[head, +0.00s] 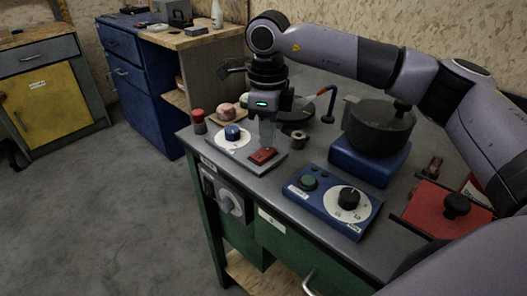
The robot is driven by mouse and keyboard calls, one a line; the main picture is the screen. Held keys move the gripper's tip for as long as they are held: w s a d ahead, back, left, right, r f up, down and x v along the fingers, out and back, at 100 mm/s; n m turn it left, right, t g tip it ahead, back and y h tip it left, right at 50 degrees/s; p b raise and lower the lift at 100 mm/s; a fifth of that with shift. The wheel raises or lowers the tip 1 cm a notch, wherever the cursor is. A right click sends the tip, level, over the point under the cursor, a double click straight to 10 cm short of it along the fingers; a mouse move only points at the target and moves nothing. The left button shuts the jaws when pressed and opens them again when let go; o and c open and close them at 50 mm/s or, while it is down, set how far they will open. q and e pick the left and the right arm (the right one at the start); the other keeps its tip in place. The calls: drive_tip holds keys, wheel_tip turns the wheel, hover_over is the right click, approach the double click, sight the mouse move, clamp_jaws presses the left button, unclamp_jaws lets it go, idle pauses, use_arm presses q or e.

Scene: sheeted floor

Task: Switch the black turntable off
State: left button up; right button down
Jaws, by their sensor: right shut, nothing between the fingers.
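The black turntable (380,126) is a dark round drum on a blue base (368,161) at the right of the bench. A grey control plate (215,149) at the bench's left end carries a blue knob (233,132) on a white dial and a red rocker switch (263,156). A blue control box (322,207) in front of the turntable carries a green button (308,183) and a black knob (349,196). My right gripper (267,144) is shut and empty, pointing down at the red switch; I cannot tell whether it touches. My left gripper is out of view.
A red box with a black knob (450,211) sits at the bench's right. A red-topped cylinder (198,119) and a small dark ring (298,139) stand near the grey plate. A grey rotary switch (231,203) is on the bench front. Floor at left is clear.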

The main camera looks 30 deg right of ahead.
sight(267, 149)
drive_tip(key=shift+f+b, duration=0.5)
drive_tip(key=shift+f, duration=0.4)
drive_tip(key=shift+r, duration=0.15)
drive_tip(key=shift+r+p, duration=2.7)
drive_tip(key=shift+r, duration=0.75)
